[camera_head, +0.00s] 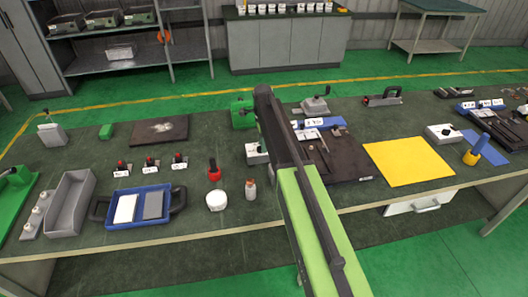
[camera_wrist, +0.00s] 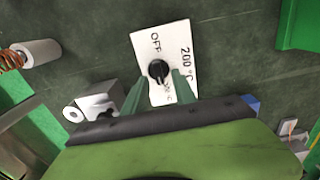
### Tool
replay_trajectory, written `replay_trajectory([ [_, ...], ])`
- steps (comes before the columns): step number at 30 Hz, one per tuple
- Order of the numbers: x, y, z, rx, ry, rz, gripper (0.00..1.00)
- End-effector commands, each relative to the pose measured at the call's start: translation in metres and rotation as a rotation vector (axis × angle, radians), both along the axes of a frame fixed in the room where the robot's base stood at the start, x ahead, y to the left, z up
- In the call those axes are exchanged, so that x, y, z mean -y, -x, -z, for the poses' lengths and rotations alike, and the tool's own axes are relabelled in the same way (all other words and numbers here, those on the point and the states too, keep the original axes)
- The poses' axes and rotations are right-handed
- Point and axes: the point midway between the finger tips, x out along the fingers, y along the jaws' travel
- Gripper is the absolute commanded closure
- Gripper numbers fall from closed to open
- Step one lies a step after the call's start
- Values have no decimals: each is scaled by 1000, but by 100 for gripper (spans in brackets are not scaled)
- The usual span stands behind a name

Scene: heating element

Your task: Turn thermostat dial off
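The thermostat is a white box (camera_wrist: 143,42) with a round black dial (camera_wrist: 157,70) on its face. The words "OFF" and "200 °C" are printed on it, and a third mark at the lower edge is partly covered. In the head view a white box (camera_head: 254,156) beside my arm appears to be the thermostat, partly hidden. My gripper (camera_wrist: 160,80) is over the box, its two green fingers apart, one on each side of the dial's lower part. I cannot tell whether they touch the dial. Where the dial points is too small to read surely.
In the wrist view a small white-grey block (camera_wrist: 97,102) and a cylinder with a copper coil (camera_wrist: 40,52) lie left of the thermostat.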

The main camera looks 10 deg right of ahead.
Motion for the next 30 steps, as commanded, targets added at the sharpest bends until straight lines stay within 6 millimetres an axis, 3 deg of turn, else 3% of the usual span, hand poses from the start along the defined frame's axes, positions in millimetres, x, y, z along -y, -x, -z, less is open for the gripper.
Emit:
replay_trajectory([
  [7,0,0,0,0,0,-1,67],
  [15,-1,0,0,0,0,-1,100],
  [21,-1,0,0,0,0,-1,100],
  [22,6,0,0,0,0,-2,100],
  [30,-1,0,0,0,2,-38,100],
])
